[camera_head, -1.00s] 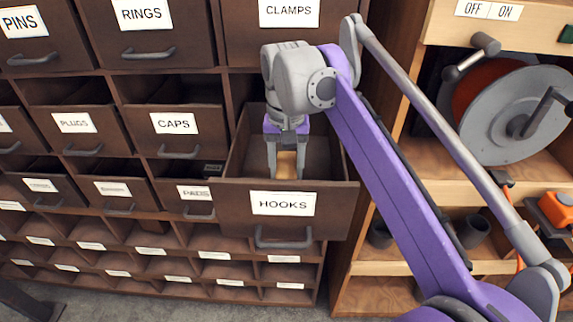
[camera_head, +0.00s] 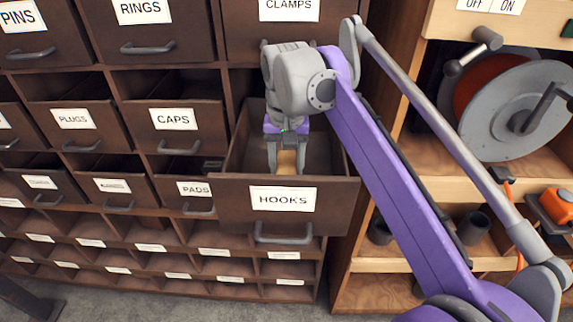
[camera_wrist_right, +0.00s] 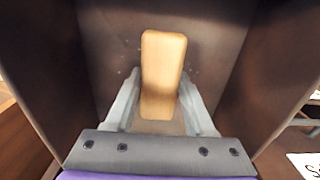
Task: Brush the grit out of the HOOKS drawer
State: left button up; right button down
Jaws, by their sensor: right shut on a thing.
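The HOOKS drawer (camera_head: 232,191) is pulled out, its label and handle facing me. My right gripper (camera_head: 286,166) reaches down into it and is shut on a brush with a pale wooden back (camera_head: 287,156). In the right wrist view, the brush (camera_wrist_right: 163,75) lies between the fingers of my right gripper (camera_wrist_right: 160,92), over the drawer floor. A few tiny pale specks of grit (camera_wrist_right: 127,72) show on the floor beside the brush. The bristles are hidden, and whether they touch the floor cannot be told. My left gripper is not in view.
Other drawers surround it: CLAMPS (camera_head: 262,38) above, CAPS (camera_head: 173,136) and PADS (camera_head: 184,206) to the left. Open pigeonholes (camera_head: 213,272) lie below. At the right, wooden shelves (camera_head: 400,266) hold a hose reel (camera_head: 500,112) and dark cups (camera_head: 472,231).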

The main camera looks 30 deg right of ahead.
jog(key=shift+w+a+p, duration=0.4)
jog(key=shift+w+a, duration=0.15)
jog(key=shift+a, duration=0.3)
jog(key=shift+w+a+p, duration=0.2)
jog(key=shift+w+a, duration=0.2)
jog(key=shift+a, duration=0.2)
jog(key=shift+w+a+p, duration=0.15)
jog(key=shift+w+a, duration=0.2)
jog(key=shift+a, duration=0.25)
jog(key=shift+s+d, duration=0.35)
jog(key=shift+d, duration=0.2)
jog(key=shift+s+d, duration=0.3)
jog(key=shift+d, duration=0.2)
jog(key=shift+s+d+f, duration=0.15)
jog(key=shift+s+d, duration=0.55)
jog(key=shift+d, duration=0.3)
